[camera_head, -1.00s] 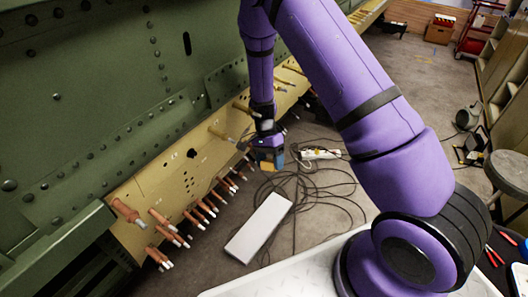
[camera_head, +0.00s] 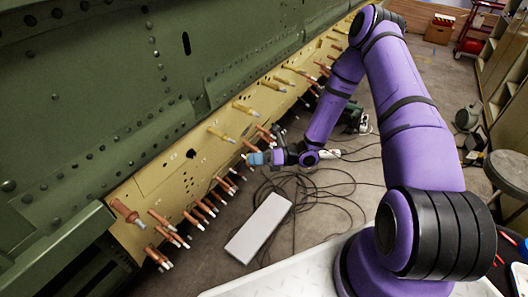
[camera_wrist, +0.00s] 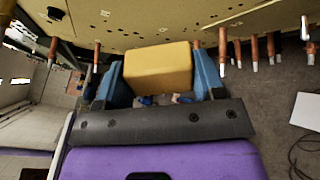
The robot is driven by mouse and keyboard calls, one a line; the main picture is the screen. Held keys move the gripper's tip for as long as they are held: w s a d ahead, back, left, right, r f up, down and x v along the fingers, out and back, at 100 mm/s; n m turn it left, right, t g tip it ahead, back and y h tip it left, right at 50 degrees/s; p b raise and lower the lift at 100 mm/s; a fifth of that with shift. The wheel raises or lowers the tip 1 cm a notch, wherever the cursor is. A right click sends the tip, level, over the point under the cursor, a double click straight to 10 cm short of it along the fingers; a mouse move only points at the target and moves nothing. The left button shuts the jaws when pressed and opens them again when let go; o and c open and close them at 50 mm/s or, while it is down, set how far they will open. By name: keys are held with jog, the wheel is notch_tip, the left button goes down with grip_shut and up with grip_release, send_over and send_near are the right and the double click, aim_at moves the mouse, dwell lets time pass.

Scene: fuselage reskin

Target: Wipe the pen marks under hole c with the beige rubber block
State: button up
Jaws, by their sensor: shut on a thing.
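My gripper (camera_head: 262,157) has blue fingers and is shut on the beige rubber block (camera_wrist: 158,68), which sits squarely between the fingers in the wrist view. In the head view the gripper points left toward the yellow-beige panel (camera_head: 150,183), and the block is hardly visible. In the wrist view the panel (camera_wrist: 150,22) runs across the top, beyond the block; I cannot tell whether they touch. A dark hole (camera_head: 191,153) and several small holes show on the panel. Hole letters and pen marks cannot be made out.
Copper-coloured fasteners (camera_head: 205,208) stick out along the panel's lower edge, and yellow ones (camera_head: 221,134) higher up, close to my gripper. The green fuselage skin (camera_head: 90,95) rises above. A white box (camera_head: 258,228) and black cables (camera_head: 325,190) lie on the floor.

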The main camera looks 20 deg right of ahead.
aim_at(239, 137)
jog(key=w+d+f+m+t+h, duration=0.2)
jog(key=w+d+m+t+h, duration=0.25)
jog(key=t, duration=0.55)
jog(key=shift+m+y, duration=0.55)
jog(key=shift+m, duration=0.1)
jog(key=shift+d+r+x, duration=0.1)
jog(key=shift+r+x, duration=0.05)
jog(key=shift+x, duration=1.2)
jog(key=shift+d+r+x, duration=0.1)
jog(key=shift+r+x, duration=0.1)
jog(key=shift+x, duration=1.15)
jog(key=shift+x, duration=0.95)
jog(key=shift+w+d, duration=0.15)
jog(key=shift+d, duration=0.05)
jog(key=shift+w+d, duration=0.55)
jog(key=shift+d, duration=0.25)
jog(key=shift+w+d, duration=0.55)
jog(key=shift+d, duration=0.25)
jog(key=shift+w+d, duration=1.3)
jog(key=shift+d, duration=0.3)
jog(key=shift+s+a, duration=0.8)
jog(key=shift+a, duration=0.35)
jog(key=shift+s+a, duration=0.85)
jog(key=shift+a, duration=0.3)
jog(key=shift+s+a, duration=0.8)
jog(key=shift+a, duration=0.35)
jog(key=v, duration=0.6)
